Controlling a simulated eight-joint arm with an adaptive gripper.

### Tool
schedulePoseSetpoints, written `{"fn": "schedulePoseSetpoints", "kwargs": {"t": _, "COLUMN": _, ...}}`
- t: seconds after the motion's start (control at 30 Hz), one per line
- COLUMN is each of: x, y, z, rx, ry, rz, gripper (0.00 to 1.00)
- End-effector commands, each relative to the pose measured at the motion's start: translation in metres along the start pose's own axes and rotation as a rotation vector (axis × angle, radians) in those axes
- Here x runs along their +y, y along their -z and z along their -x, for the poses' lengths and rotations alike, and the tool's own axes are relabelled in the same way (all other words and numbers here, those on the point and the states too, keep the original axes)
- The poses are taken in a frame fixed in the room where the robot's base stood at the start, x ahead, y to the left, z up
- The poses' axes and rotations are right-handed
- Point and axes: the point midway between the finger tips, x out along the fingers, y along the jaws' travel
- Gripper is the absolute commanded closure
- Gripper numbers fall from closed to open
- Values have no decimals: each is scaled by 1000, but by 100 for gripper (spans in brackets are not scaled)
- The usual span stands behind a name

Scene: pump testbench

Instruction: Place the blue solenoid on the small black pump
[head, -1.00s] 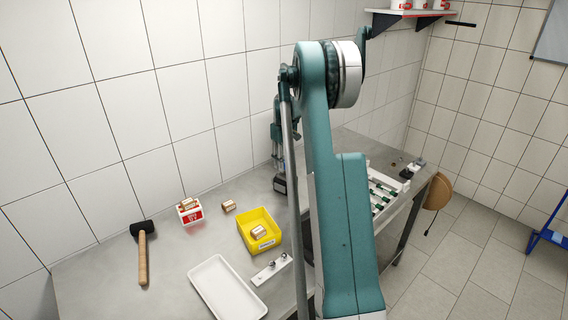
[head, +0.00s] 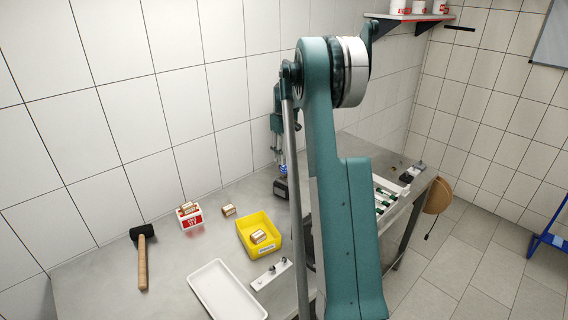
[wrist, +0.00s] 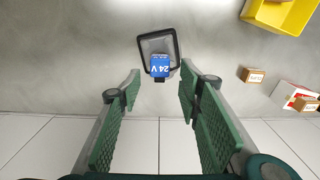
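The blue solenoid, marked 24 V (wrist: 160,66), shows in the wrist view between and beyond my fingertips. In the head view my gripper (head: 277,140) is above the solenoid. Exact seating cannot be told.
A yellow bin (head: 272,242) holds a small boxed part. A red-white box (head: 188,221), another small part (head: 228,210), a mallet (head: 142,262), a white tray (head: 207,277) and a white strip with fittings (head: 262,277) lie on the grey bench (head: 110,265).

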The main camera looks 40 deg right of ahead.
Motion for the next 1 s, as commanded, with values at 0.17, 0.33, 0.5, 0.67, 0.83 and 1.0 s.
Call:
{"fn": "schedulePoseSetpoints", "kwargs": {"t": 0.17, "x": 0, "y": 0, "z": 29, "rx": 0, "ry": 0, "rz": 0, "gripper": 65}}
{"fn": "schedulePoseSetpoints", "kwargs": {"t": 0.33, "x": 0, "y": 0, "z": 49, "rx": 0, "ry": 0, "rz": 0, "gripper": 65}}
{"fn": "schedulePoseSetpoints", "kwargs": {"t": 0.5, "x": 0, "y": 0, "z": 58, "rx": 0, "ry": 0, "rz": 0, "gripper": 65}}
{"fn": "schedulePoseSetpoints", "kwargs": {"t": 0.67, "x": 0, "y": 0, "z": 60, "rx": 0, "ry": 0, "rz": 0, "gripper": 65}}
{"fn": "schedulePoseSetpoints", "kwargs": {"t": 0.83, "x": 0, "y": 0, "z": 60, "rx": 0, "ry": 0, "rz": 0, "gripper": 65}}
{"fn": "schedulePoseSetpoints", "kwargs": {"t": 1.0, "x": 0, "y": 0, "z": 60, "rx": 0, "ry": 0, "rz": 0, "gripper": 65}}
